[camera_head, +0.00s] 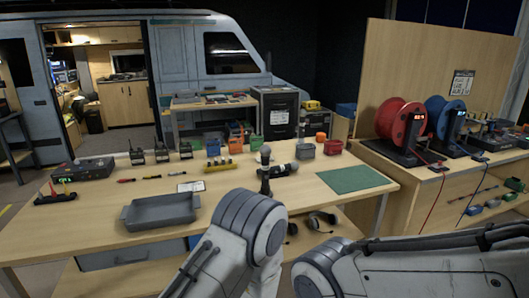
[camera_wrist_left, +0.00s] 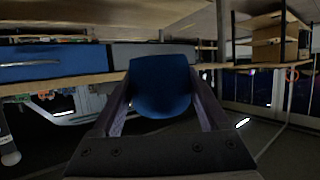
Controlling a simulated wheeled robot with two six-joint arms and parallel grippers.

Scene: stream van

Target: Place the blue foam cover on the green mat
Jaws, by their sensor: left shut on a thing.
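The green mat (camera_head: 352,179) lies flat on the right part of the wooden workbench in the head view, and its top is bare. The blue foam cover (camera_wrist_left: 160,84) is between the two fingers of my left gripper (camera_wrist_left: 160,100) in the left wrist view. The gripper is shut on it and holds it in the air, apart from the bench. In the head view I see only grey arm links at the bottom, so neither the left gripper nor the cover shows there. My right gripper is not in view.
A grey tray (camera_head: 160,211) stands on the workbench (camera_head: 110,205) at front left. Red (camera_head: 400,118) and blue (camera_head: 445,115) cable reels stand on the right bench. Headphones (camera_head: 321,220) are below the front edge.

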